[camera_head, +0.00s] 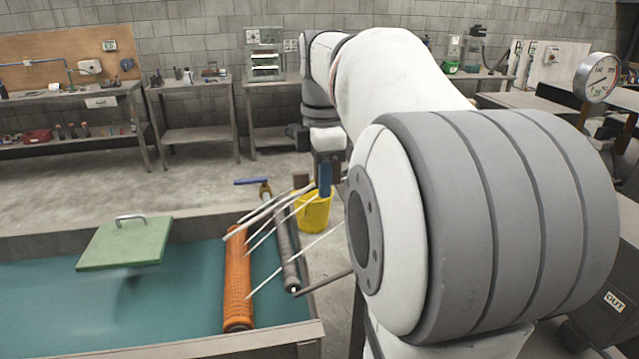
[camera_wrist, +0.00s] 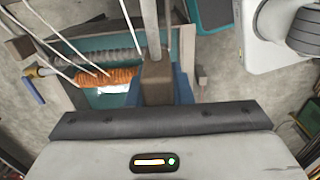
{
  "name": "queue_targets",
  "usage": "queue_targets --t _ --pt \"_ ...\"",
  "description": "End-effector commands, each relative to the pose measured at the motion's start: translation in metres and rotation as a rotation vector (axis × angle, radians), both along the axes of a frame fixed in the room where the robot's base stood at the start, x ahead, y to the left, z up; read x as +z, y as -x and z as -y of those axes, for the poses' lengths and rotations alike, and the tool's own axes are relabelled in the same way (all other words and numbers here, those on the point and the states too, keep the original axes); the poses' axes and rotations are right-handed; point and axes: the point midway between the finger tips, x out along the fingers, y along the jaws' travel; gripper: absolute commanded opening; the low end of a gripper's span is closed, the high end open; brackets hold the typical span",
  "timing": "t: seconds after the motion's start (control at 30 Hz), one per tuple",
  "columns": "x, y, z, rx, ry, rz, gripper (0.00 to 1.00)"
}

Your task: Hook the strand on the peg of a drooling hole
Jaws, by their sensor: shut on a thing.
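The orange mesh tube (camera_head: 238,275) lies along the right side of the teal tank; its end shows in the wrist view (camera_wrist: 108,78). Several pale strands (camera_head: 262,222) slant from the tube's area up toward my gripper (camera_head: 324,178). In the wrist view, my gripper (camera_wrist: 160,88) is shut on a brown block (camera_wrist: 157,78), with a pale rod-like strand (camera_wrist: 150,28) running from it. The gripper is above and right of the tube, apart from it. A pale bright patch (camera_wrist: 114,90) shows beside the tube. I cannot make out pegs or holes.
A dark grey ribbed roller (camera_head: 287,250) lies beside the tube, with a blue-handled valve (camera_head: 252,182) at its far end. A yellow bucket (camera_head: 314,212) stands beyond the tank. A green lid (camera_head: 125,245) is at the left. The tank rim (camera_head: 170,348) borders the near side.

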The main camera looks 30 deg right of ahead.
Motion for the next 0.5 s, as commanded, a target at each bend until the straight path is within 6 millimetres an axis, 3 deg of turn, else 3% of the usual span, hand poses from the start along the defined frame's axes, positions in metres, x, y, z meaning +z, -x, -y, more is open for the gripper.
queue_targets --t 0.5 --pt "0.029 0.000 0.000 -0.001 0.000 0.000 0.00"
